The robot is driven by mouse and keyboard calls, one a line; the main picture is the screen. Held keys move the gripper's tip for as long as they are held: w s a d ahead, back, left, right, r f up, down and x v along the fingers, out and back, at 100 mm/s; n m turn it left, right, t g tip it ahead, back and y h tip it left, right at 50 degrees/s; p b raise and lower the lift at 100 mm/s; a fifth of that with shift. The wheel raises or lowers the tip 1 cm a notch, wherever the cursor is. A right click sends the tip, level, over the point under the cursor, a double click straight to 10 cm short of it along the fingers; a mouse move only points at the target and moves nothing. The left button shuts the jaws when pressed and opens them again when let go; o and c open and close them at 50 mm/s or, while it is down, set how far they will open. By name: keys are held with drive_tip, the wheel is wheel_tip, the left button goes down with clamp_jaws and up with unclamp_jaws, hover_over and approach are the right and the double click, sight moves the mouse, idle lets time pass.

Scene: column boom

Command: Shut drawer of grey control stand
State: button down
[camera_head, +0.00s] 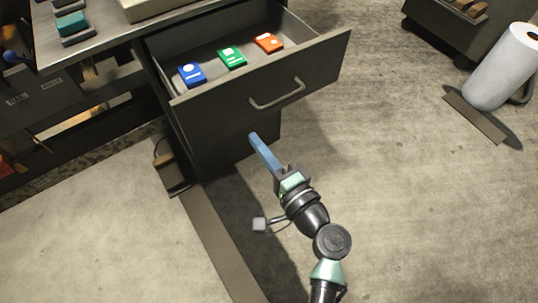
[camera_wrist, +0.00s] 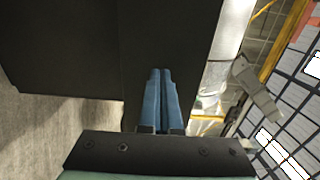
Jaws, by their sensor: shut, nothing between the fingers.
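The dark drawer (camera_head: 220,107) of the control stand (camera_head: 240,160) is pulled well out in the head view. Its curved metal handle (camera_head: 277,96) sits on the front panel. Inside lie a blue box (camera_head: 192,74), a green box (camera_head: 232,57) and an orange box (camera_head: 268,42). My gripper (camera_head: 253,138) has blue fingers pressed together and empty. In the head view its fingertips appear just below the drawer front; whether they touch it I cannot tell. In the wrist view the closed fingers (camera_wrist: 160,75) point at a dark surface (camera_wrist: 105,45).
A white paper roll (camera_head: 502,66) stands at the right, by a flat dark strip (camera_head: 475,116). A dark wheeled cart (camera_head: 445,30) is at the top right. A small dark box-like object (camera_head: 172,175) sits left of the stand. The floor right of the drawer is clear.

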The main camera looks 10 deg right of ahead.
sight(233, 112)
drive_tip(key=x, duration=0.7)
drive_tip(key=shift+w, duration=0.1)
drive_tip(key=shift+a, duration=0.1)
